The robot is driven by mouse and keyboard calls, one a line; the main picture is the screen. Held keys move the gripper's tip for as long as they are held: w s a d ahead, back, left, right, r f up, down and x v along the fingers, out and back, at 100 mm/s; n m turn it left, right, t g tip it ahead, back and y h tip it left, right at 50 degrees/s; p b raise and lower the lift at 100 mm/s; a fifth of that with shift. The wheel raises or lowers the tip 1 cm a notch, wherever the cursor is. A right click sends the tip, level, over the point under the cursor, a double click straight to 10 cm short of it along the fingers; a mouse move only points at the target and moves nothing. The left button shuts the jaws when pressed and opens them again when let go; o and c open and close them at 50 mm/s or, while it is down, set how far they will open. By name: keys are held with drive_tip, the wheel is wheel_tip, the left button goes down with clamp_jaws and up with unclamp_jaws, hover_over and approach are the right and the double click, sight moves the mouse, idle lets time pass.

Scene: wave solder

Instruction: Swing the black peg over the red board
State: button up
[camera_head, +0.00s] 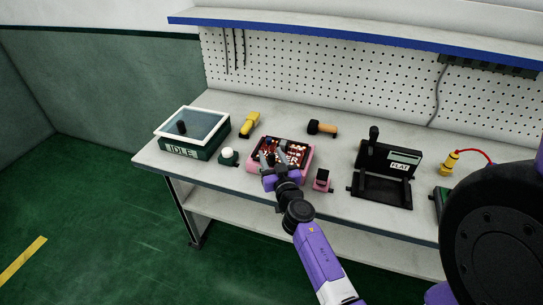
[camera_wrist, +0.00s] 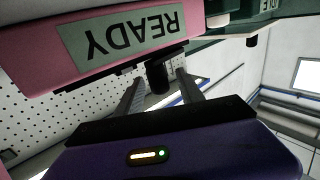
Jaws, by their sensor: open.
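The red board (camera_head: 291,148) lies in a pink frame (camera_head: 307,161) near the middle of the bench in the head view. My gripper (camera_head: 272,158) is over the frame's front left part and hides some of the board. In the wrist view, which is turned upside down, the black peg (camera_wrist: 157,76) stands out from the pink body with the READY label (camera_wrist: 120,35). My gripper (camera_wrist: 159,80) is open, with one finger on each side of the peg. I cannot tell whether a finger touches it. The peg is hard to make out in the head view.
A green box (camera_head: 205,150) marked IDLE and a white knob (camera_head: 229,153) stand left of the frame. A small pink block (camera_head: 322,184) and a black fixture (camera_head: 383,187) stand right. A yellow tool (camera_head: 250,119) and an orange-handled tool (camera_head: 321,128) lie behind.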

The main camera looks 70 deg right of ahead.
clamp_jaws()
